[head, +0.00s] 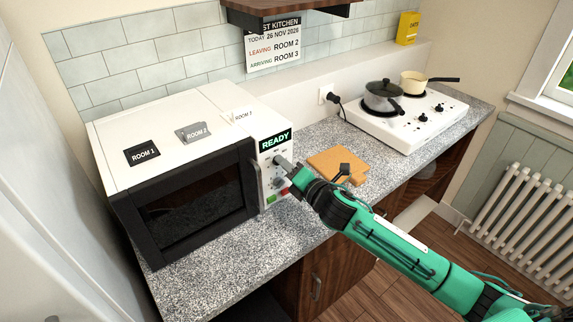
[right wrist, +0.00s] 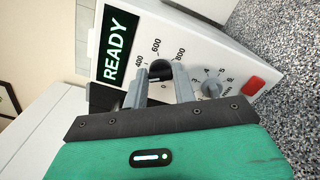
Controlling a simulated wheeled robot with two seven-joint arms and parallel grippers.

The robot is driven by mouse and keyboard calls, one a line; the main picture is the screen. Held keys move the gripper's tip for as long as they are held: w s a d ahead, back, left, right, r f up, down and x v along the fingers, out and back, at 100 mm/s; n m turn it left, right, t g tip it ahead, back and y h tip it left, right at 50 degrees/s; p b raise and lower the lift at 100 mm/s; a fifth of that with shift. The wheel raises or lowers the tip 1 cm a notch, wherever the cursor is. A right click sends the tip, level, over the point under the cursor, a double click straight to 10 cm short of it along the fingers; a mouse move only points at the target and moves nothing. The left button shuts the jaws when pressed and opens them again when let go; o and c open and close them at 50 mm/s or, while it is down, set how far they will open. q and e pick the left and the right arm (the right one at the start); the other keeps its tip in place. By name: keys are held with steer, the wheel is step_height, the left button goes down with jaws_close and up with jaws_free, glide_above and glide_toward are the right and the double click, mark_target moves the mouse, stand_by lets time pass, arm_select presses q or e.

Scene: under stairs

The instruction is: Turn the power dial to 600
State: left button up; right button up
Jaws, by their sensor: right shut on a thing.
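The white microwave (head: 118,185) stands on the counter, its black door shut. Its display (head: 275,140) reads READY. In the right wrist view the dark power dial (right wrist: 160,68) sits on the panel, with 400, 600 and 800 printed around it. My right gripper (right wrist: 160,82) is shut on this dial, one grey finger at each side. Which mark the dial points to is hard to tell. In the head view my right gripper (head: 285,166) is at the panel and hides the dial. My left gripper is not in view.
A grey timer knob (right wrist: 212,87) and a red button (right wrist: 254,84) sit beside the dial. Room cards lie on the microwave top. A wooden board (head: 325,161) and a hob (head: 425,112) with two pans are to the right on the counter.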

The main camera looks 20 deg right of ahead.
steer(key=shift+f+m+p, duration=0.15)
steer(key=shift+m+p, duration=0.8)
steer(key=shift+m, duration=3.55)
steer(key=shift+f+m+p, duration=0.15)
steer(key=shift+m+p, duration=0.75)
steer(key=shift+m, duration=3.6)
steer(key=o, duration=1)
steer(key=shift+s, duration=0.15)
steer(key=b+v, duration=0.4)
steer(key=v, duration=0.9)
steer(key=shift+s+b, duration=0.3)
